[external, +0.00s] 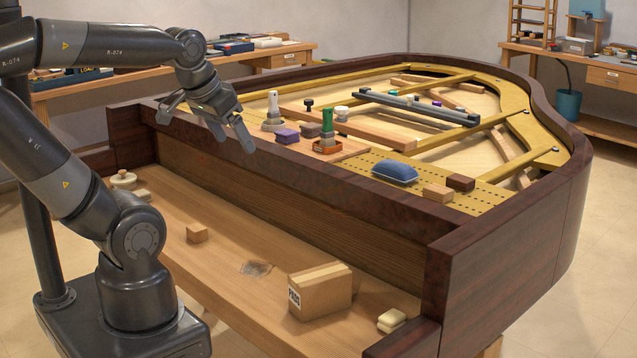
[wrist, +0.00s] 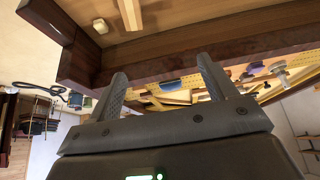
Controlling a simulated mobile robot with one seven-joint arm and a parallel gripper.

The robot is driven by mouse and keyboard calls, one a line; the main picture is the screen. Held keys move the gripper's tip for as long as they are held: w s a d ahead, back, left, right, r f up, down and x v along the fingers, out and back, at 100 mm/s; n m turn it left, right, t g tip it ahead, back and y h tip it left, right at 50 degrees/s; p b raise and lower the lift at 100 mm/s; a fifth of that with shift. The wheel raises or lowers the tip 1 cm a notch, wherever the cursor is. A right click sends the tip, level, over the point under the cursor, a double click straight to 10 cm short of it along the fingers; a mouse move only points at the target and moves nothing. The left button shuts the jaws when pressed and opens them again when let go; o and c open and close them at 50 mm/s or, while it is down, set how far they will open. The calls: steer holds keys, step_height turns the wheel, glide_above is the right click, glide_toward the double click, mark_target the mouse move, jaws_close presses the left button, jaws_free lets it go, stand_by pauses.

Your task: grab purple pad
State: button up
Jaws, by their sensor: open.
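The purple pad (external: 287,135) is a small block lying near the front of the piano's open top in the external view. It sits left of a green-handled tool (external: 327,128) and beside a dark grey-brown block (external: 310,130). My gripper (external: 207,122) is left of the pad, above the front wooden rim, with its fingers spread and empty. The fingers also show apart in the wrist view (wrist: 160,68), with nothing between them.
A blue cushion (external: 394,172) and small wooden blocks (external: 438,192) lie to the right. The dark rim (external: 330,188) rises in front. The lower shelf holds a cardboard box (external: 320,292).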

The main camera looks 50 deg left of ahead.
steer(key=shift+w, duration=0.1)
steer(key=shift+c, duration=0.3)
stand_by(0.3)
steer(key=w+a+r, duration=0.2)
steer(key=w, duration=0.4)
steer(key=w+a+r, duration=0.3)
steer(key=w, duration=0.4)
steer(key=g, duration=0.1)
glide_above(286, 131)
steer(key=s, duration=0.5)
step_height(286, 131, down, 11)
steer(key=x, duration=1)
steer(key=shift+w+d+f, duration=0.2)
steer(key=shift+w, duration=0.15)
steer(key=c, duration=1)
